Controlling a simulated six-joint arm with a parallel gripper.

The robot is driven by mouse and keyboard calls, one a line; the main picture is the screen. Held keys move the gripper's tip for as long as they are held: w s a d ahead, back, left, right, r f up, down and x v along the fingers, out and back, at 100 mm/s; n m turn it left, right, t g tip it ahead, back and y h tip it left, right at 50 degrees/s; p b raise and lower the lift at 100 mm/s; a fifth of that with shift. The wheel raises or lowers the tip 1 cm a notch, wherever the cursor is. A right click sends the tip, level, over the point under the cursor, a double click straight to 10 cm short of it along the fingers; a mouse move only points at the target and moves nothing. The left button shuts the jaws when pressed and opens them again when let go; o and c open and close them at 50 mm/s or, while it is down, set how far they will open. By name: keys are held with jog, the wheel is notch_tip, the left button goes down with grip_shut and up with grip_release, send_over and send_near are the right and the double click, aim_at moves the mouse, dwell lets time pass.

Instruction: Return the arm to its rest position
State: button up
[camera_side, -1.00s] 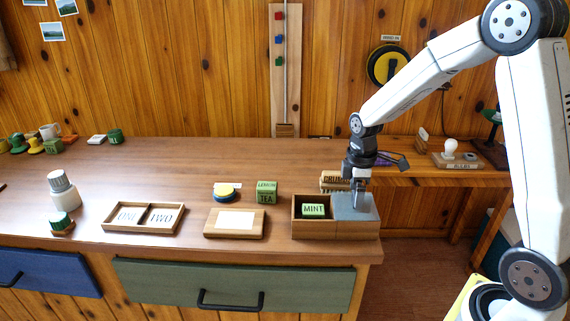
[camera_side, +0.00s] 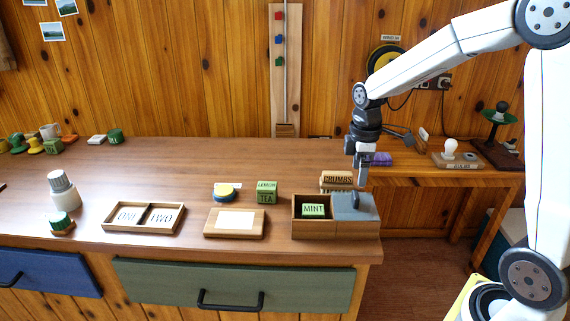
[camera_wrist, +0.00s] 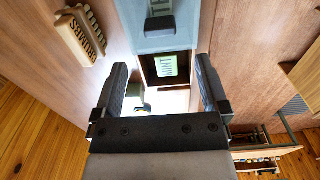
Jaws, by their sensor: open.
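My gripper (camera_side: 362,172) hangs pointing down above the right part of a wooden box (camera_side: 336,230) on the counter. In the wrist view, my gripper (camera_wrist: 165,90) has its two fingers wide apart with nothing between them. A grey lid with a dark upright handle (camera_side: 355,200) covers the right part of the box. The lid also shows in the wrist view (camera_wrist: 158,42), beyond the fingertips. The left compartment is uncovered and holds a green block marked MINT (camera_side: 313,210), which also shows in the wrist view (camera_wrist: 166,66).
A CRUMBS block (camera_side: 337,176) lies behind the box. A LEMON TEA block (camera_side: 267,192), a wooden board (camera_side: 235,223) and a ONE/TWO tray (camera_side: 143,217) stand to the left. A lower bench with a bulb (camera_side: 450,148) is at the right.

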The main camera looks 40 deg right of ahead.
jog(key=shift+s+a+f+m, duration=0.2)
jog(key=shift+a+m, duration=0.1)
jog(key=shift+a, duration=0.15)
jog(key=s+a+f+m+t, duration=0.2)
jog(key=s+a+f+m, duration=0.4)
jog(key=s+a+m, duration=0.2)
jog(key=shift+s+a+t, duration=0.3)
jog(key=shift+s+a, duration=0.3)
jog(key=shift+a, duration=0.3)
